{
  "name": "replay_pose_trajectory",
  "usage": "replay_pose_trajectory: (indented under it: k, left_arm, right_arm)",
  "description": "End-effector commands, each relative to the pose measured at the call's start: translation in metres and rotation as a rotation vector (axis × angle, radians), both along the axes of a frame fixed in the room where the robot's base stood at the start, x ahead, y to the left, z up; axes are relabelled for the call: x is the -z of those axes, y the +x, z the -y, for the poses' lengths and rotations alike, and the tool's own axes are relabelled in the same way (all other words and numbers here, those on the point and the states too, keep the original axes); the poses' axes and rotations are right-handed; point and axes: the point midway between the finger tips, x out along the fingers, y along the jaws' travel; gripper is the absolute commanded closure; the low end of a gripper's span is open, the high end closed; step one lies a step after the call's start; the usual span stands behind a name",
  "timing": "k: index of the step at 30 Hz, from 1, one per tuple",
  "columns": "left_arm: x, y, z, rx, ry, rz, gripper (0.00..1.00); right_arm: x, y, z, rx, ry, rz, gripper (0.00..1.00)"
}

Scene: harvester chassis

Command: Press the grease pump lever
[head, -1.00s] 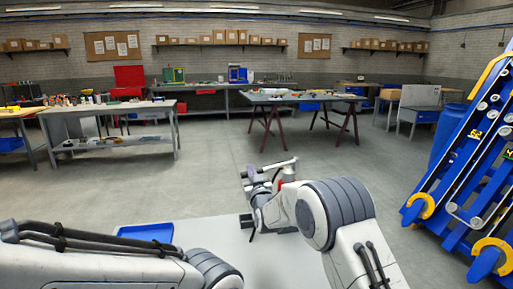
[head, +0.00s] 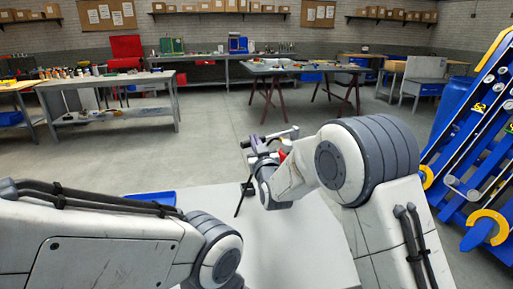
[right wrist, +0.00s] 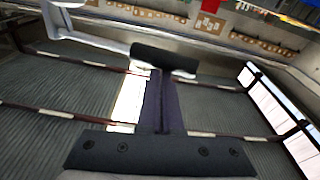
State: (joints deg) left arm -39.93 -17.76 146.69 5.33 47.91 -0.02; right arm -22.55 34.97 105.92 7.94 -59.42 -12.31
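The grease pump lever (head: 284,134) shows in the head view as a thin silver bar with a dark end grip. In the right wrist view a silver rod (right wrist: 95,33) runs from the upper left to a black cylindrical grip (right wrist: 164,60). My right gripper (head: 254,149) is at the lever's dark end. In the right wrist view its fingers (right wrist: 161,85) are together, and the black grip lies crosswise at their tips. I cannot tell whether they press on it. My left gripper is outside the view; only its arm shows. The pump body is mostly hidden by my right arm.
A pale grey surface (head: 285,240) lies below my arms, with a blue tray (head: 152,198) at its left. A blue rack with yellow parts (head: 478,150) stands at the right. Workbenches (head: 108,82) stand farther back, with open floor between.

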Motion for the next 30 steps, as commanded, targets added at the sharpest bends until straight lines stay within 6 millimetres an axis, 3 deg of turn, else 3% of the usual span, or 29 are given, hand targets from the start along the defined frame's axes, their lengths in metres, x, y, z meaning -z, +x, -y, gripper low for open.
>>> replay_pose_trajectory:
  k: [7, 30]
  left_arm:
    - [0.004, 0.0, 0.0, 0.0, 0.0, 0.0, 0.4]
    - [0.004, 0.0, 0.0, 0.0, 0.0, 0.0, 0.4]
  right_arm:
    - [0.005, -0.018, 0.006, 0.002, -0.001, -0.005, 1.0]
    - [0.005, -0.019, 0.006, 0.0, -0.002, -0.009, 1.0]
